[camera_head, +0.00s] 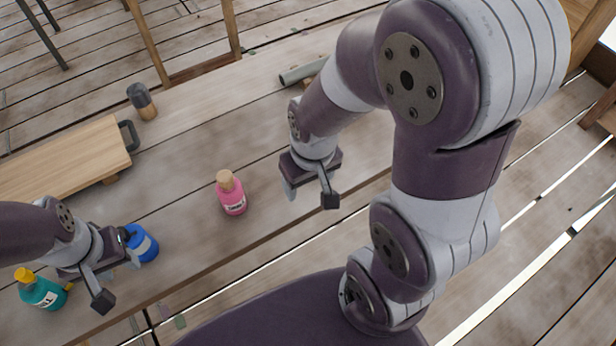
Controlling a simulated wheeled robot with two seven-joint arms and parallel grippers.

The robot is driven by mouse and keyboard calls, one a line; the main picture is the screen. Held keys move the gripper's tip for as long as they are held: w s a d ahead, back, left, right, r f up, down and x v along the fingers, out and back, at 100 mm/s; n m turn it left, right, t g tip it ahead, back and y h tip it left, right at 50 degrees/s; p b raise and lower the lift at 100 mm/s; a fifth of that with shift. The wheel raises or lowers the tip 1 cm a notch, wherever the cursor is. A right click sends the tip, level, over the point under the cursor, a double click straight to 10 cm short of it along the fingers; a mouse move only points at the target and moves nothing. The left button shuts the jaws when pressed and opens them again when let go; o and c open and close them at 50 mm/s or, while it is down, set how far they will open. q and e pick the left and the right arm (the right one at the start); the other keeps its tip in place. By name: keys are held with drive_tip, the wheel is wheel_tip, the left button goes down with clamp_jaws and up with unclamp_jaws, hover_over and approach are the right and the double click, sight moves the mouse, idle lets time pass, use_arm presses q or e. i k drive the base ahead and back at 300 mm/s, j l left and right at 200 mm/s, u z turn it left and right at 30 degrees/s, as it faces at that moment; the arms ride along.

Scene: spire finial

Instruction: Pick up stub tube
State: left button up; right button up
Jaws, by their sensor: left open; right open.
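A grey-green tube (300,73), which looks like the stub tube, lies on its side near the far edge of the wooden table (200,155). Its right end is hidden behind my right arm. My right gripper (311,194) is open and empty over the table, nearer to me than the tube and apart from it. My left gripper (117,268) is open at the lower left, beside a blue bottle (143,244). I cannot tell whether it touches the bottle.
A pink bottle (231,193) stands mid-table, left of my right gripper. A teal bottle (43,291) with a yellow cap is at the lower left. A wooden board (65,160) with a dark handle lies at left, and a dark-topped jar (142,101) stands behind it.

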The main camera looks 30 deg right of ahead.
sight(289, 78)
drive_tip(key=l+z, duration=0.1)
drive_tip(key=l, duration=0.3)
drive_tip(key=i+l+z, duration=0.1)
drive_tip(key=l, duration=0.25)
drive_tip(key=i+l+z, duration=0.1)
drive_tip(key=l, duration=0.25)
drive_tip(key=i+l+z, duration=0.1)
drive_tip(key=l, duration=0.3)
drive_tip(key=i+l+z, duration=0.1)
drive_tip(key=l, duration=0.25)
drive_tip(key=i, duration=0.1)
